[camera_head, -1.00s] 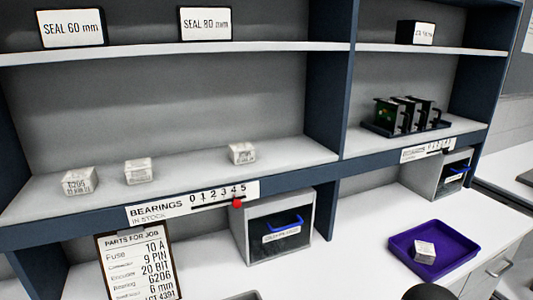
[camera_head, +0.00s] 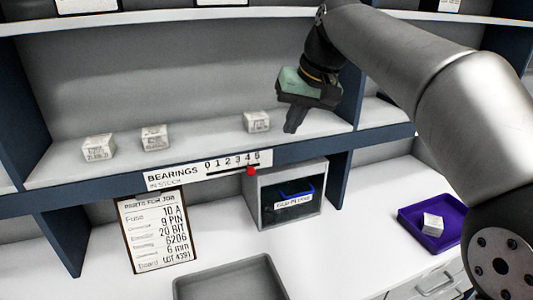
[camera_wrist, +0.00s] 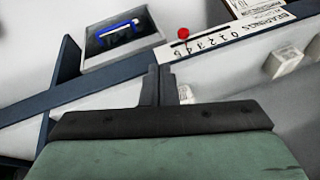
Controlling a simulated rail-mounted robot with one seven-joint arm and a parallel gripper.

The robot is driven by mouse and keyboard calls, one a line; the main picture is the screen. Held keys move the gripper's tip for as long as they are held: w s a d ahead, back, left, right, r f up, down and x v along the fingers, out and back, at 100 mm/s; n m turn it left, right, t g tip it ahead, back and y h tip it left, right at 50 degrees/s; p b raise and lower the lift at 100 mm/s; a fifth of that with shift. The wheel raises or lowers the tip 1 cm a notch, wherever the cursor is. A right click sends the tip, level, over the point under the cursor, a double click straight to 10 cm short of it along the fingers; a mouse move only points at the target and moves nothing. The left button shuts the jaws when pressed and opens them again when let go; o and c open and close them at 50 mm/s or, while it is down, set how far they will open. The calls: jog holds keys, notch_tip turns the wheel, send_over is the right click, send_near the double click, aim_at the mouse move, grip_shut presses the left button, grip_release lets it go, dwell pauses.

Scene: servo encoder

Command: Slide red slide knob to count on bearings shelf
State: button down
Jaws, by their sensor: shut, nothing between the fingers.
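The red slide knob (camera_head: 251,170) sits on the scale of the BEARINGS label (camera_head: 180,174), near the right end around 4 and 5; the exact mark is unclear. It also shows in the wrist view (camera_wrist: 183,33), beyond my fingertips. My gripper (camera_head: 292,128) is shut and empty, above and right of the knob and apart from it. Its fingers also show in the wrist view (camera_wrist: 160,72). Three white bearing boxes stand on the shelf: left (camera_head: 98,148), middle (camera_head: 155,138) and right (camera_head: 256,122), the last just left of my gripper.
A parts list (camera_head: 155,235) stands below the label. A purple tray (camera_head: 408,215) holding a white box lies on the counter. A grey tray (camera_head: 228,278) is at the front.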

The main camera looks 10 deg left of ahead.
jog(key=r, duration=0.1)
send_near(250, 169)
jog(key=w+d+x, duration=0.1)
jog(key=x, duration=0.5)
jog(key=shift+f, duration=0.4)
jog(key=shift+w, duration=0.1)
